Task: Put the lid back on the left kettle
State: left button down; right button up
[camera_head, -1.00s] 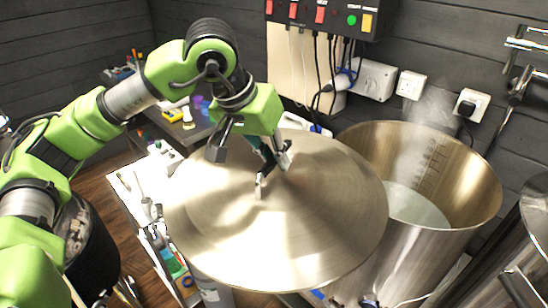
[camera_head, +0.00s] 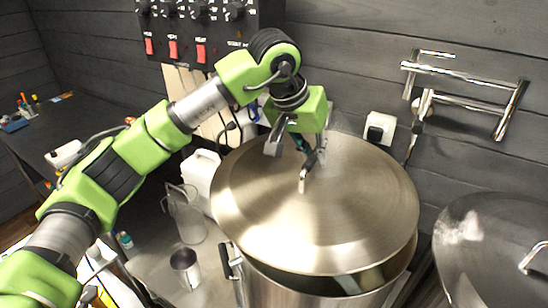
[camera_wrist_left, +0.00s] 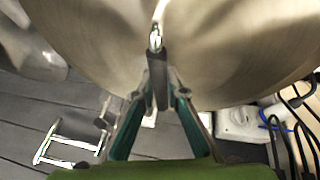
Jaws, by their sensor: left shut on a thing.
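My left gripper (camera_head: 303,165) is shut on the handle of the round steel lid (camera_head: 335,220). In the left wrist view, the gripper's fingers (camera_wrist_left: 157,75) close on the handle, and the lid (camera_wrist_left: 225,45) fills the upper part. The lid is over the left kettle (camera_head: 285,292) and covers most of its mouth. A dark gap shows between lid and kettle rim at the front right, so the lid is not flush there. The far rim is hidden under the lid. My right gripper is not in view.
The other kettle (camera_head: 480,250) stands at the right with its lid on. A glass jug (camera_head: 187,215), a metal cup (camera_head: 185,268) and a white canister (camera_head: 200,178) stand left of the left kettle. A control box (camera_head: 205,30), socket (camera_head: 379,130) and steel pipes (camera_head: 465,80) are on the wall behind.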

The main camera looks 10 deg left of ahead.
aim_at(324, 173)
pick_arm(q)
jog(key=d, duration=0.2)
jog(key=shift+w+d+r, duration=0.25)
jog(key=shift+d+r, duration=0.1)
jog(key=shift+w+d+f, duration=0.1)
jog(key=shift+d, duration=0.15)
jog(key=shift+w+f, duration=0.1)
jog(key=shift+f, duration=0.65)
notch_tip(324, 173, down, 6)
jog(key=b, duration=0.3)
jog(key=shift+r+b, duration=0.1)
jog(key=shift+b, duration=0.2)
jog(key=shift+f+b, duration=0.55)
jog(key=shift+f, duration=0.1)
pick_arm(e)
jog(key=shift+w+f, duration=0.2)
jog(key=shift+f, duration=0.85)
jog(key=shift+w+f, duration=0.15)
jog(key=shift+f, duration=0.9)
